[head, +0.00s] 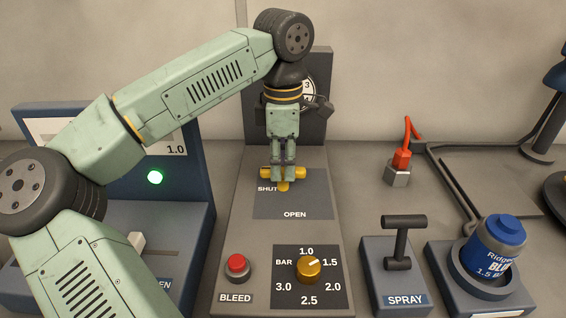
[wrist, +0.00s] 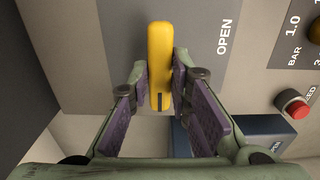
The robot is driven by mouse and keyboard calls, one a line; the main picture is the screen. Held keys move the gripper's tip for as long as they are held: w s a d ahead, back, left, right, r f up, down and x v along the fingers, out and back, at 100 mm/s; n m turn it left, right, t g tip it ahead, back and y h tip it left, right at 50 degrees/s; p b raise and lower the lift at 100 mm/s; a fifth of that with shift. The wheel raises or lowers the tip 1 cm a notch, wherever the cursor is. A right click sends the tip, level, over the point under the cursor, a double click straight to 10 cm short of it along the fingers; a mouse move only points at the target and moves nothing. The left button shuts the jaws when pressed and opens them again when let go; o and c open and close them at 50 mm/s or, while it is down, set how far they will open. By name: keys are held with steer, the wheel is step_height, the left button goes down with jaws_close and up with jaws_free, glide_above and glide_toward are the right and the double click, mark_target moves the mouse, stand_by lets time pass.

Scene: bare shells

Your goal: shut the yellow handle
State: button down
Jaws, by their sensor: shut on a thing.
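The yellow handle (head: 298,172) is on a grey plate in the middle of the bench, with the word SHUT by its left side and OPEN lower on the plate. Its yellow part runs crosswise in the head view, with a short yellow piece at the front below my fingers. My gripper (head: 283,181) points down and is shut on the yellow handle. In the wrist view the handle (wrist: 159,55) stands as a long yellow bar between the purple finger pads of my gripper (wrist: 166,85). The fingers hide part of the handle in the head view.
In front of the handle are a red BLEED button (head: 237,266) and a brass BAR knob (head: 308,269). A dark SPRAY lever (head: 400,240) and a blue can (head: 497,247) stand to the right.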

mark_target(283, 169)
stand_by(0.4)
steer(key=c, duration=1.5)
jaws_free()
steer(key=shift+r, duration=0.1)
step_height(283, 169, up, 12)
steer(key=shift+f, duration=0.1)
